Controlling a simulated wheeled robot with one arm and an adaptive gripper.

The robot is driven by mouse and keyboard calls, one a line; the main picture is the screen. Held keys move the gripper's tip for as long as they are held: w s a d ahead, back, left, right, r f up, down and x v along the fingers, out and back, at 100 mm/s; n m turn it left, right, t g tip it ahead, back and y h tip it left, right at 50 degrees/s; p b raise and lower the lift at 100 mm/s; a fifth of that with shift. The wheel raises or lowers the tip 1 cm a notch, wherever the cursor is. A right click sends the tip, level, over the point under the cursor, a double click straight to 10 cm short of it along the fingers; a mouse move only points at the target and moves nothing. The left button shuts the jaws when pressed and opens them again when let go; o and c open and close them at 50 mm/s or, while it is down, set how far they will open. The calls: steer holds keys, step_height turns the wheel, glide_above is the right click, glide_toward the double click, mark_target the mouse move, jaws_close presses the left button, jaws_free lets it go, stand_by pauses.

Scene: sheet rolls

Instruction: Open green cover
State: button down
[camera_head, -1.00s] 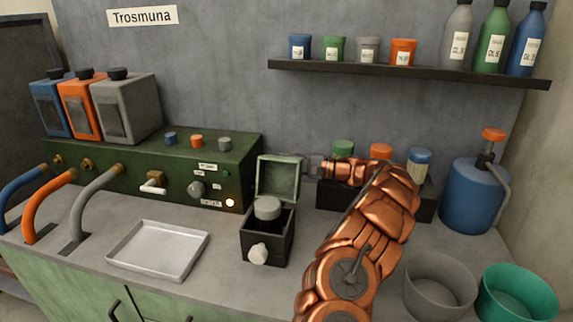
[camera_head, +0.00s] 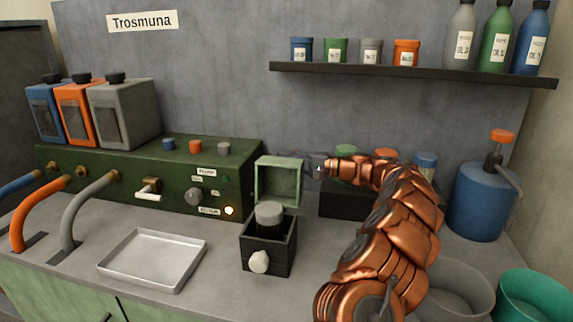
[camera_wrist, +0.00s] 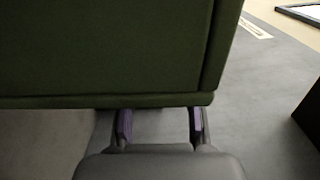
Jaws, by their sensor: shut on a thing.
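The green cover (camera_head: 260,183) stands raised behind the small black box (camera_head: 284,259), its hollow inner side facing the head camera. The box's top is open, and a grey cylinder (camera_head: 269,212) shows inside. A white knob (camera_head: 259,262) is on the box's front. My gripper (camera_head: 308,166) is at the cover's right edge, shut on it. In the wrist view the cover is a large dark green panel (camera_wrist: 105,50), with my gripper's fingers (camera_wrist: 160,125) at its lower edge. The exact contact is partly hidden there.
A metal tray (camera_head: 153,262) lies left of the box. The green machine (camera_head: 110,174) with knobs and hoses stands behind it. A dark rack (camera_head: 345,200) with capped jars is behind my arm. A blue canister (camera_head: 480,200) and grey and green bowls (camera_head: 535,298) are at right.

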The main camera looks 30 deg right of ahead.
steer(key=c, duration=0.8)
jaws_free()
steer(key=v, duration=1.2)
